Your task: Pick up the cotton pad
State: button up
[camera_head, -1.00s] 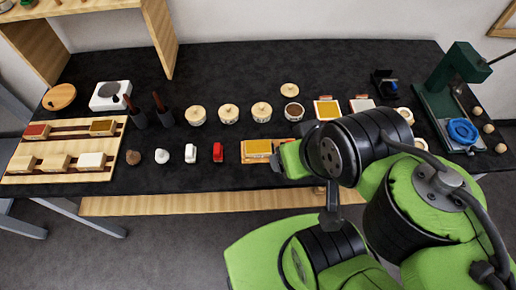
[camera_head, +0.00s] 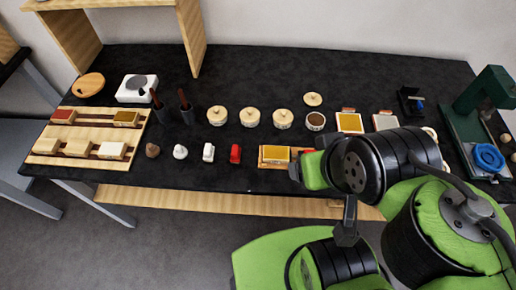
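A small rounded white lump (camera_head: 180,152), which looks most like the cotton pad, lies near the front edge of the black table (camera_head: 250,80). A brown lump (camera_head: 152,150) is just left of it, and an upright white piece (camera_head: 208,152) is just right of it. I cannot be sure from its shape alone which white piece is the pad. My green and black arm fills the lower right, well to the right of the lump. My gripper is not visible; the arm's links may hide it.
A red piece (camera_head: 235,154) and a golden pad on a wooden board (camera_head: 275,155) stand to the right along the front. A wooden rack (camera_head: 54,158) with several blocks is at the left. Lidded pots (camera_head: 250,117) and dark holders (camera_head: 187,115) stand behind.

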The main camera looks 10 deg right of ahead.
aim_at(180, 153)
jog(key=i+j+z, duration=0.15)
jog(key=j, duration=0.6)
jog(key=i+j+z, duration=0.1)
jog(key=j, duration=0.65)
jog(key=i+j+z, duration=0.15)
jog(key=j, duration=0.65)
jog(key=i+j+z, duration=0.15)
jog(key=j, duration=0.65)
